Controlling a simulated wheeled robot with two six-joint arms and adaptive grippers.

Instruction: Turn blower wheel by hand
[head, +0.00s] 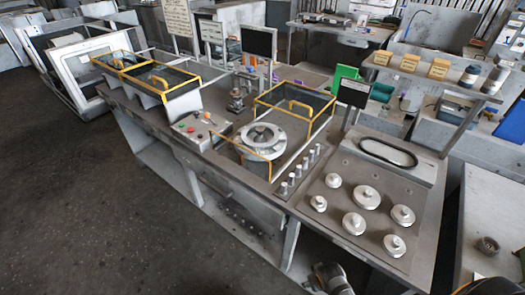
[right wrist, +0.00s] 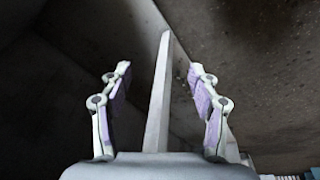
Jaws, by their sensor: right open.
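A round silver wheel-like part (head: 262,137) lies flat on the long grey bench, beside a yellow-edged guard. It is the likeliest blower wheel, but I cannot tell for certain. My right gripper (right wrist: 158,72) is open, with its two fingers spread apart. A narrow grey upright edge (right wrist: 160,95) shows between the fingers in the right wrist view; I cannot tell how far beyond them it is. No wheel shows in the right wrist view. My left gripper is not visible; only dark parts of my arms show at the bottom of the head view.
The grey bench (head: 225,160) carries yellow-edged guards (head: 297,98), a control panel with buttons (head: 202,128) and several silver discs (head: 367,197) at the right. A dark monitor (head: 354,93) stands behind. The dark floor (head: 80,200) at the left is clear.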

